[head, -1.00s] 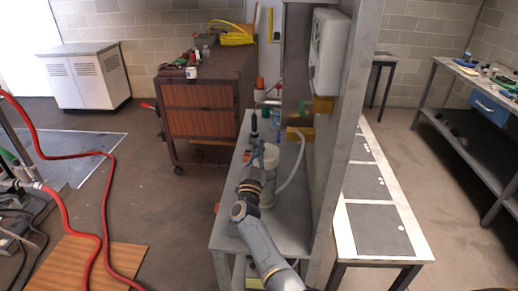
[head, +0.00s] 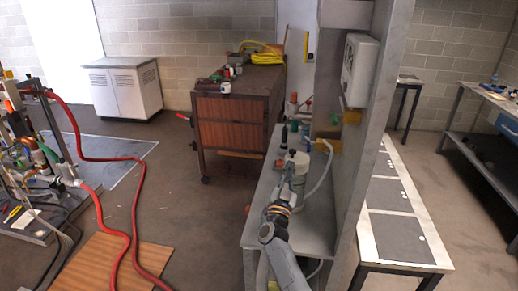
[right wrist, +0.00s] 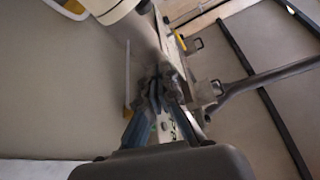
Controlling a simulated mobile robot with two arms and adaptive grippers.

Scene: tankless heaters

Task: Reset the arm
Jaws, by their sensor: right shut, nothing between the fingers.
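My right arm reaches up from the bottom of the head view over a narrow grey bench. Its gripper (head: 288,166) is small and dark there, beside a white cylinder (head: 300,163) on the bench; I cannot tell whether they touch. In the right wrist view the fingers (right wrist: 157,92) are together with nothing visible between them. My left arm and gripper are not in view.
The grey bench (head: 318,238) stands against an upright panel carrying a white heater box (head: 359,65). A pale hose (head: 325,175) hangs by the cylinder. A brown cabinet (head: 232,123) stands behind, left. A red hose (head: 140,205) crosses the floor at left.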

